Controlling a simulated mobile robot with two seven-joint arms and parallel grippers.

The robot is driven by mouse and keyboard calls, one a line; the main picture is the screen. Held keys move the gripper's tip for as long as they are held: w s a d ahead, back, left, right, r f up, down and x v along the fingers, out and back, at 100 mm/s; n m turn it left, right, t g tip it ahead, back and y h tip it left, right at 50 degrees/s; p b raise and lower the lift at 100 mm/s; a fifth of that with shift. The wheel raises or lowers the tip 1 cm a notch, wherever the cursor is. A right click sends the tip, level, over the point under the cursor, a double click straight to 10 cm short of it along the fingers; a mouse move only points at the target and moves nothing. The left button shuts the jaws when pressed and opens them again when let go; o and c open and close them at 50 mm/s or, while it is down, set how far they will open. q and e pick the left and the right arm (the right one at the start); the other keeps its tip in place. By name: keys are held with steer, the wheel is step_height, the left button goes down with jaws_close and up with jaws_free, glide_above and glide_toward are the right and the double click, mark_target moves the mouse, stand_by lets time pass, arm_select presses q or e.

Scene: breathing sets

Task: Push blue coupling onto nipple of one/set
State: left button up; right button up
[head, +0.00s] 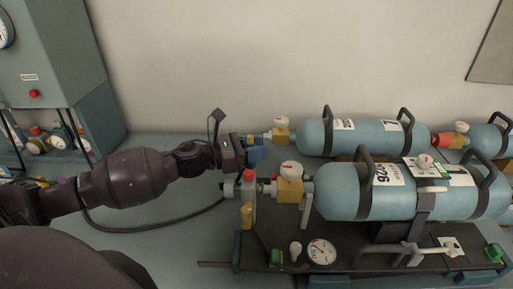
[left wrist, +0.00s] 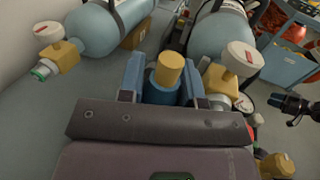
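My left gripper (head: 257,153) reaches in from the left, level with the valve ends of the two cylinders. In the left wrist view its fingers (left wrist: 162,82) close on both sides of a blue coupling (left wrist: 163,92) with a yellow end (left wrist: 170,68). The rear cylinder (head: 345,138) has a brass valve (head: 281,136) with a green-tipped nipple (head: 266,135), which also shows in the left wrist view (left wrist: 40,73), apart from the coupling. The front cylinder (head: 345,192) has its own brass valve (head: 290,191). A dark part (left wrist: 295,105), possibly my right gripper, shows at the right edge of the left wrist view.
A grey block with a red knob (head: 247,177) stands just below my left gripper. A black tray (head: 360,255) holds the front cylinder and a round gauge (head: 321,252). A grey-green cabinet (head: 50,55) stands at the left. A dark hose (head: 150,228) curves across the bench.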

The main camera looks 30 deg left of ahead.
arm_select(q)
steer(key=o, duration=0.5)
steer(key=shift+f, duration=0.25)
steer(key=shift+o, duration=0.2)
steer(key=shift+s, duration=0.1)
steer(key=shift+s+a+f, duration=0.15)
steer(key=shift+s+a, duration=0.1)
steer(key=shift+s, duration=0.1)
steer(key=v, duration=0.9)
steer(key=shift+s+a+r+b, duration=0.25)
steer(key=shift+a+r+b, duration=0.1)
steer(key=shift+r+b, duration=0.05)
